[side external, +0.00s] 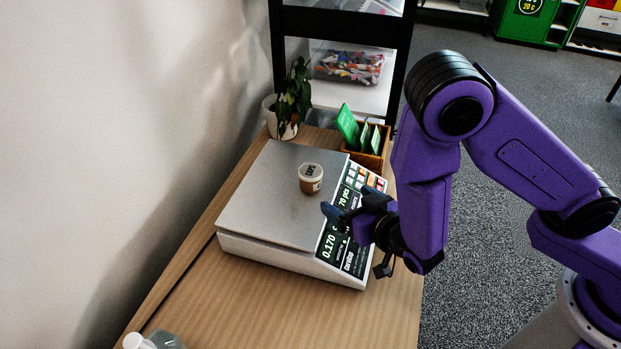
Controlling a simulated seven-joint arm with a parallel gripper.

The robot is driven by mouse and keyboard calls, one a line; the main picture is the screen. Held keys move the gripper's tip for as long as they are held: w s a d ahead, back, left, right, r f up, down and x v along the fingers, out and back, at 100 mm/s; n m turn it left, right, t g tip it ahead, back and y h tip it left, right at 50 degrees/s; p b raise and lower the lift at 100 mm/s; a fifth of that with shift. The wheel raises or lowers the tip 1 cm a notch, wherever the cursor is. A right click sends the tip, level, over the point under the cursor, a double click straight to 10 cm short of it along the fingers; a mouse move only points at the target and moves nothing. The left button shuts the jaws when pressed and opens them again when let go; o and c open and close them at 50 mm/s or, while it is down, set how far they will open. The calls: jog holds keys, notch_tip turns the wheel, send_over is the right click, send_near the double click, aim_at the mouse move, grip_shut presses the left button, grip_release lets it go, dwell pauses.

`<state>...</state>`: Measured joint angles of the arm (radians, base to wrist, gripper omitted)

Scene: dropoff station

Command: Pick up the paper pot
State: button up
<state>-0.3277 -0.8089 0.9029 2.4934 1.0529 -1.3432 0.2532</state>
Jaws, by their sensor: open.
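Part of the far finger is hard to make out against the dark display.
A potted plant (292,95) and a wooden box (366,150) with green cards stand behind the scale. A bottle (150,341) is at the table's near left. The table (272,305) is clear in front of the scale. A wall rises at left.

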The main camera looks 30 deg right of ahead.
send_near(310, 171)
jog(key=shift+t, duration=0.3)
jog(key=x, duration=0.4)
jog(key=shift+w+d+f, duration=0.1)
jog(key=shift+d+f, duration=0.2)
jog(key=shift+f, duration=0.05)
jog(key=shift+a+x, duration=0.2)
jog(key=shift+x, duration=2.65)
jog(key=c, duration=1.3)
